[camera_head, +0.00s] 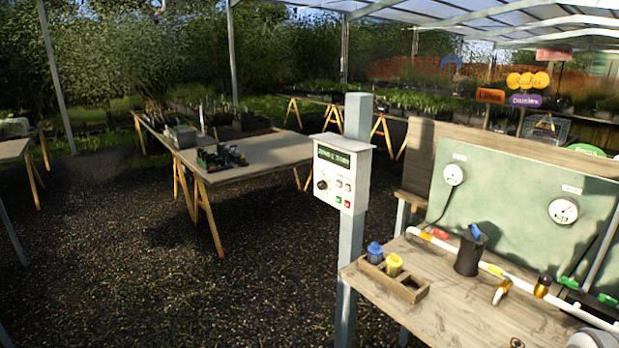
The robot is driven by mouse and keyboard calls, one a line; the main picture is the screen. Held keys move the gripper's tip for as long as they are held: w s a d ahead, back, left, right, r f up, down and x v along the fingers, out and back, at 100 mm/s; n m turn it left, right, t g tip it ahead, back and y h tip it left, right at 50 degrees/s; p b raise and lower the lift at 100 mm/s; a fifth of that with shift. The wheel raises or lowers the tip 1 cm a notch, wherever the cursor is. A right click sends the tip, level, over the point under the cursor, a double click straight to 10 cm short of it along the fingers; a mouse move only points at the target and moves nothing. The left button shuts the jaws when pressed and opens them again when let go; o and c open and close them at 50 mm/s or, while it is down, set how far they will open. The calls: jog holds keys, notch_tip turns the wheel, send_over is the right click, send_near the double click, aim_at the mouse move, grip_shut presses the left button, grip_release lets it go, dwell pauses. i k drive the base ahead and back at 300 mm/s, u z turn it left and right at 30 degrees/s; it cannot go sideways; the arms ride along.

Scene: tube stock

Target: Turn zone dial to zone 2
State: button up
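A white control box (342,172) is mounted on a grey post (352,250) near the middle of the head view. A dark display with pale green text (333,155) runs across its upper part; the text is too small to read surely. The zone dial (321,185) looks like a round black knob at the lower left of the box's face. Its pointer setting cannot be made out. Small pale buttons, a green one and a red one sit to its right. My gripper is not in view.
A wooden bench (455,300) stands to the right of the post, with a wooden caddy (408,291), a white pipe (520,283) and a dark cup (470,252). A green gauge panel (510,200) rises behind. Gravel floor (250,290) left of the post is clear.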

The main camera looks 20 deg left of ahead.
aim_at(321, 184)
jog(key=u, duration=0.55)
jog(key=i, duration=1.75)
jog(key=u, duration=1.4)
jog(key=i, duration=0.85)
jog(key=u, duration=0.25)
